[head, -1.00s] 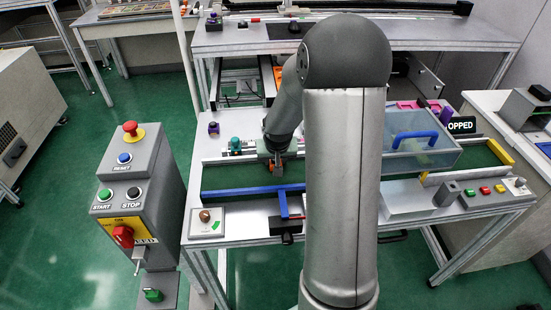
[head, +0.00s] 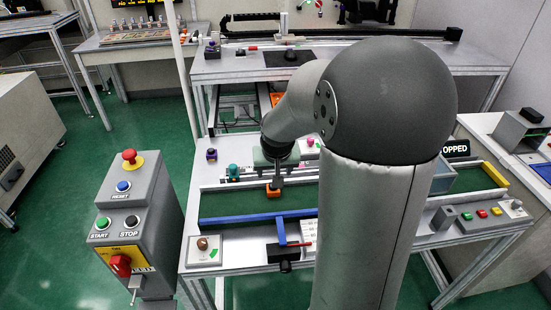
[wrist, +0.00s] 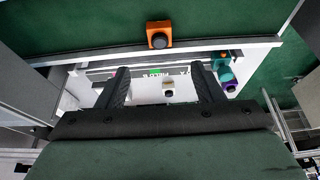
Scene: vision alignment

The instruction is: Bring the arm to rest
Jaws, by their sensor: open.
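My gripper (head: 278,178) hangs over the work table, near an orange block on the green conveyor. In the wrist view its two dark fingers (wrist: 160,76) are spread apart with nothing between them. The orange block (wrist: 159,35) has a dark round part and sits on the green belt, beyond the fingertips and apart from them. It also shows in the head view (head: 273,192), just below my gripper. My arm is bent, and its large grey elbow and upper link cover the right middle of the head view.
A blue rail (head: 250,218) runs along the conveyor's near side. A control box (head: 138,215) with buttons stands at the left. A teal and purple fixture (wrist: 225,74) lies right of the fingers. A back table (head: 230,67) holds small items. Green floor is free at the left.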

